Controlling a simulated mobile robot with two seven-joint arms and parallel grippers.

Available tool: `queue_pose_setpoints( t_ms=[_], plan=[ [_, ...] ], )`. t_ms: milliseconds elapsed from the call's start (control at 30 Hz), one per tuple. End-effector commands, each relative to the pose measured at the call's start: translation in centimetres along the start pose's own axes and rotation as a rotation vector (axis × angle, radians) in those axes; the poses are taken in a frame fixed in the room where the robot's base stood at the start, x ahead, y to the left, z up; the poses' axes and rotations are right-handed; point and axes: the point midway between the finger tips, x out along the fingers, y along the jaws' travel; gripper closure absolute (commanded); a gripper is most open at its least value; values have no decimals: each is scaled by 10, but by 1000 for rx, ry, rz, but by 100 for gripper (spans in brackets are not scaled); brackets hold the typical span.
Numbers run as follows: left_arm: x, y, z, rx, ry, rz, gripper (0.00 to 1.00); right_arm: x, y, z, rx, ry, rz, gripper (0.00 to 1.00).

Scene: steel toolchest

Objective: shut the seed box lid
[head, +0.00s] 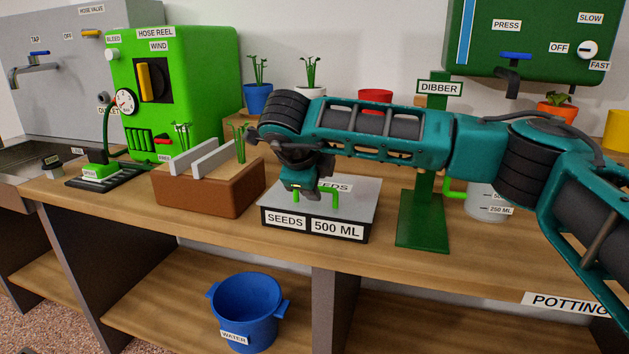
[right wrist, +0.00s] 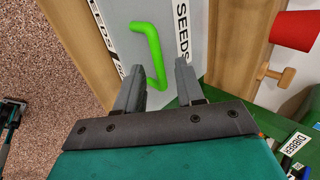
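The seed box (head: 315,228) stands on the bench, a low dark box with SEEDS and 500 ML labels on its front. Its grey lid (head: 358,207) lies flat across the top and looks shut. The lid also shows in the right wrist view (right wrist: 203,35), with a bright green handle (right wrist: 151,45) on it. My right gripper (head: 297,190) is over the lid, close by the handle. In the right wrist view my right gripper (right wrist: 158,75) has its fingers apart, with the handle's end between and just beyond them. My left gripper is not in view.
A brown planter box (head: 205,190) stands just left of the seed box. The green dibber stand (head: 423,220) is close on the right, beneath my right arm. A measuring jug (head: 487,203) is further right. A blue bucket (head: 247,310) stands on the shelf below.

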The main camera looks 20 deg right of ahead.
Motion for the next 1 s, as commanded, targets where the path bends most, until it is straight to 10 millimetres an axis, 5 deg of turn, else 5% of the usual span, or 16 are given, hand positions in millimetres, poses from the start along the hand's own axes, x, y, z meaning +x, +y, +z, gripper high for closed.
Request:
queue_pose_setpoints(
  t_ms=[267,700,1000],
  plan=[
    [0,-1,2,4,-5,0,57,-7,-1,0,1,-2,-1,62],
    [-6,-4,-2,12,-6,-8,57,-96,-2,1,-1,-3,-3,62],
    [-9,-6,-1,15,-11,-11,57,-128,0,0,-1,-1,0,62]
  ],
)
